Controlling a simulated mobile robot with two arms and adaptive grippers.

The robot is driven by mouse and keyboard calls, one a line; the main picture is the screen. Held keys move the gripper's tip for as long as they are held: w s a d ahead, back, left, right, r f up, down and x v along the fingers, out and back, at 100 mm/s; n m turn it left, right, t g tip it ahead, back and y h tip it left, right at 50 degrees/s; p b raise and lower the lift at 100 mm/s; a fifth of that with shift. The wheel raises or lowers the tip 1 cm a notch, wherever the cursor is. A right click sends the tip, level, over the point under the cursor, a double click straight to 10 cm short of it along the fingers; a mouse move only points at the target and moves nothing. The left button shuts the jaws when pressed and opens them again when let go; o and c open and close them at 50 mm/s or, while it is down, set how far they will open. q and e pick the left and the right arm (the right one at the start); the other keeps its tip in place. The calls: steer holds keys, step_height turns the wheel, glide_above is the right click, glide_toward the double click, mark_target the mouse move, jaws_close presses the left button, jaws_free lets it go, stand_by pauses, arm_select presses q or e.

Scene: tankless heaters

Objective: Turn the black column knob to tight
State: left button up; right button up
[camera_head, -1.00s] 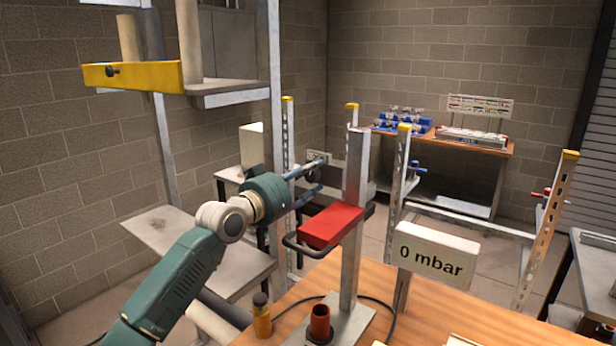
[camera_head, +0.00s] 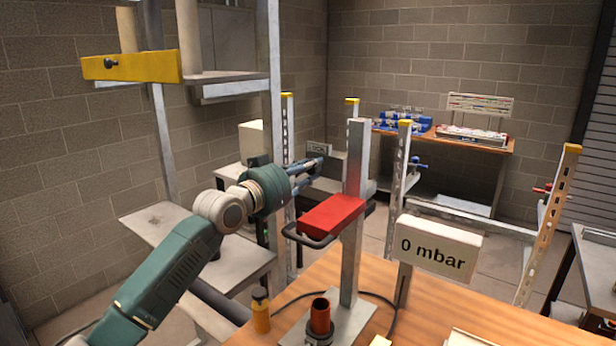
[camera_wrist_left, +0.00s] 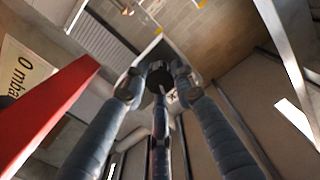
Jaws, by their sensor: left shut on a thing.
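The black column knob (camera_wrist_left: 159,77) shows in the left wrist view as a dark round piece between my fingertips, in front of a pale plate. My left gripper (camera_wrist_left: 159,84) has its three blue-grey fingers closed around it. In the head view, my left gripper (camera_head: 318,172) reaches right, behind and left of the metal column with the red arm (camera_head: 333,213). The knob cannot be made out there. A small lettered sign (camera_head: 319,148) stands just above the fingers; I cannot read a tight mark or the knob's angle. My right gripper is not in view.
The wooden table (camera_head: 470,310) in front bears the column's base, a brown cup (camera_head: 320,318), a small amber bottle (camera_head: 261,312) and a "0 mbar" display (camera_head: 435,249). A yellow bar (camera_head: 131,67) hangs upper left. The red arm is close to my gripper.

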arm_select(q)
steer(key=m+p, duration=0.2)
steer(key=m, duration=0.6)
steer(key=m+p, duration=0.3)
steer(key=m, duration=0.5)
steer(key=shift+s+d+r+m, duration=0.1)
steer(key=shift+d+m, duration=0.1)
steer(key=shift+m, duration=0.1)
steer(key=shift+f, duration=0.2)
steer(key=o, duration=1.1)
steer(key=shift+o, duration=0.3)
steer(key=shift+s+d, duration=0.1)
steer(key=shift+s, duration=0.05)
steer(key=shift+r, duration=0.1)
